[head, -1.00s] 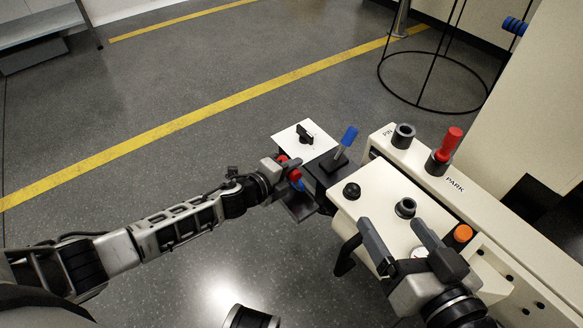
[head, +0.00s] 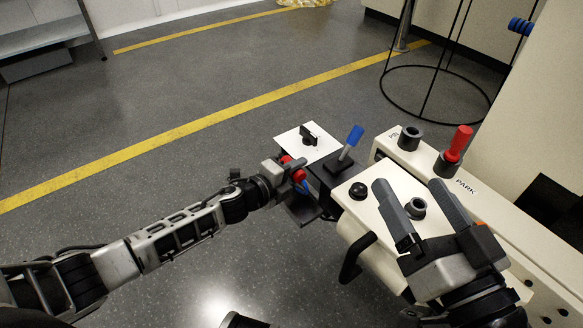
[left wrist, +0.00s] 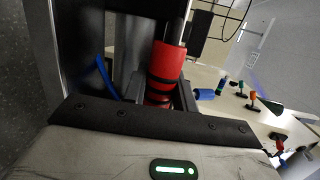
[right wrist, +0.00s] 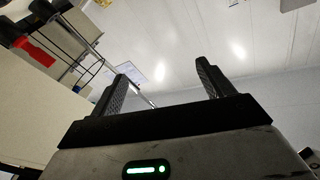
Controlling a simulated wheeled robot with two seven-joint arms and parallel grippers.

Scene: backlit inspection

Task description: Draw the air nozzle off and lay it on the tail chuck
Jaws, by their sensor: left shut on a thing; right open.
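My left gripper (head: 294,168) is shut on a red cylindrical piece (left wrist: 166,66) with black bands, which I take for the air nozzle. It sits beside the dark block at the machine's left end; I cannot tell whether it is still seated. A blue hose-like line (left wrist: 106,78) runs near it. My right gripper (head: 409,187) is open and empty above the cream housing (head: 372,198). Which part is the tail chuck I cannot tell for sure.
A blue-handled lever (head: 352,140) and a white plate with a black knob (head: 308,135) stand near the left gripper. A red-handled piece (head: 460,142) stands in the socket by the PARK label. Open floor lies left.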

